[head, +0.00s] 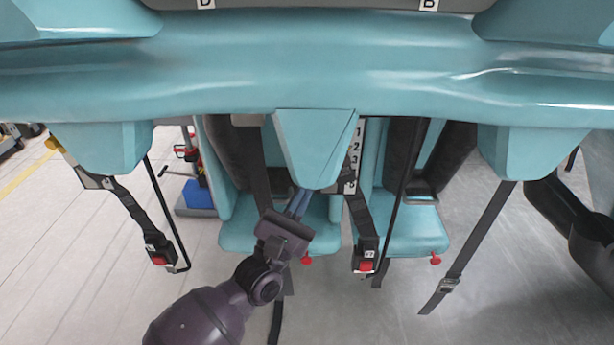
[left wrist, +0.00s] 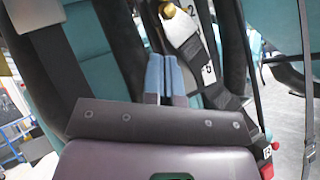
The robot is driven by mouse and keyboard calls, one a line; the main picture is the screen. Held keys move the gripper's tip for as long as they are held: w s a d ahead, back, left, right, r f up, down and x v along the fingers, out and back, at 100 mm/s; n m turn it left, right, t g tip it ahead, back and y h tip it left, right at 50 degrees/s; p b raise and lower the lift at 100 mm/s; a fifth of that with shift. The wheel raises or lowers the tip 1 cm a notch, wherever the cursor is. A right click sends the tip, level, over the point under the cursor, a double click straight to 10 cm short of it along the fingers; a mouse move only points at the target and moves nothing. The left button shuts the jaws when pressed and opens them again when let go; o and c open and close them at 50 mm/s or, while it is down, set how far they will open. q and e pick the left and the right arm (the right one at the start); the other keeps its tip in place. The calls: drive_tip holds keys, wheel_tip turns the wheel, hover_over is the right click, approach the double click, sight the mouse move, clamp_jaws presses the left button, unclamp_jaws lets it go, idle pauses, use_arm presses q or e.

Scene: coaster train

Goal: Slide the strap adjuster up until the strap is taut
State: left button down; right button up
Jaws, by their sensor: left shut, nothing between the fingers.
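Dark straps hang below the teal shell. The right strap (head: 468,255) carries a metal adjuster (head: 447,285) near its lower end, above a short loose tail. The adjuster also shows at the right edge of the left wrist view (left wrist: 309,143). Another strap (head: 276,318) hangs below my left gripper, partly hidden by it. My left gripper (head: 299,203) is shut, its blue fingers pointing up under the middle teal block. In the left wrist view its fingers (left wrist: 163,75) are together with nothing between them, in front of the seats. My right gripper is out of view.
Buckles with red buttons hang at left (head: 158,258) and centre (head: 365,265). Teal seats (head: 405,230) stand behind. The teal shell (head: 300,65) spans the top. A blue trolley (head: 195,198) stands at left. Grey floor is open at lower right.

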use_arm(q)
drive_tip(key=v, duration=0.6)
drive_tip(key=shift+s, duration=0.25)
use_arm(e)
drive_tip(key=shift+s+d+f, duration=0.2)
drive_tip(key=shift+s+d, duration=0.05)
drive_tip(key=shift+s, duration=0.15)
